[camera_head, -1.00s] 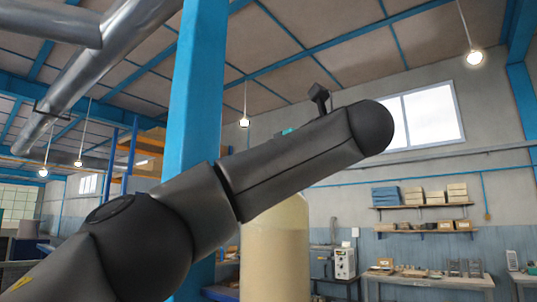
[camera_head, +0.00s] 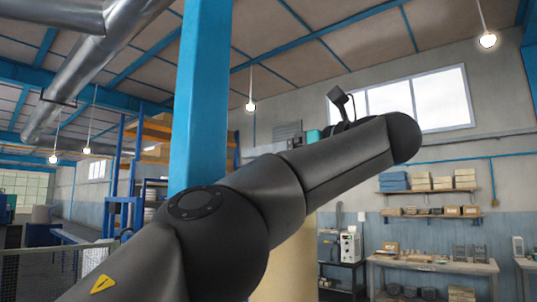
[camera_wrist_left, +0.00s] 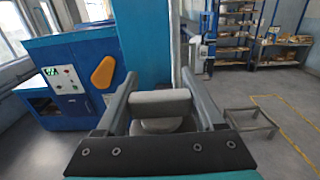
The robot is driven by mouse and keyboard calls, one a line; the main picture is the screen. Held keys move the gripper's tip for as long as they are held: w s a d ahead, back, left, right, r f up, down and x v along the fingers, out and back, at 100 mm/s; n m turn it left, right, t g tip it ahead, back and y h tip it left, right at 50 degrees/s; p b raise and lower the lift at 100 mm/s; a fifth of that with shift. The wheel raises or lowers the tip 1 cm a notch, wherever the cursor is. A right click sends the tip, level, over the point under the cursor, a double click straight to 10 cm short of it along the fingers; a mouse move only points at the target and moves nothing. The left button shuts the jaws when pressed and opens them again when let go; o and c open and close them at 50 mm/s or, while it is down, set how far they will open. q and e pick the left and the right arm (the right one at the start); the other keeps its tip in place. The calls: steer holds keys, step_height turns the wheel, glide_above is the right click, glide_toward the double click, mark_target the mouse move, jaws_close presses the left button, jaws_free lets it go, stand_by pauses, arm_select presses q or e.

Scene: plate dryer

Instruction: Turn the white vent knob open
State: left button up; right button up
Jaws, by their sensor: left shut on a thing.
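The white vent knob (camera_wrist_left: 160,103) shows in the left wrist view as a pale grey-white bar with a rounded base below it. My left gripper (camera_wrist_left: 159,88) has one finger on each side of the bar and is shut on it. In the head view, my dark left arm crosses in front of the scene; its rounded end hides the fingers and the knob. My right gripper is in neither view.
A blue column (camera_head: 205,90) stands beside my arm, with a cream cylinder (camera_head: 290,265) partly hidden behind the arm. A blue machine (camera_wrist_left: 70,75) stands left in the wrist view. A low metal frame (camera_wrist_left: 250,122) stands on open floor at right.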

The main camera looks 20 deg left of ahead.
arm_select(q)
steer(key=shift+r, duration=0.1)
steer(key=o, duration=1.4)
steer(key=shift+s+d, duration=0.15)
steer(key=shift+d, duration=0.2)
steer(key=shift+v, duration=3.4)
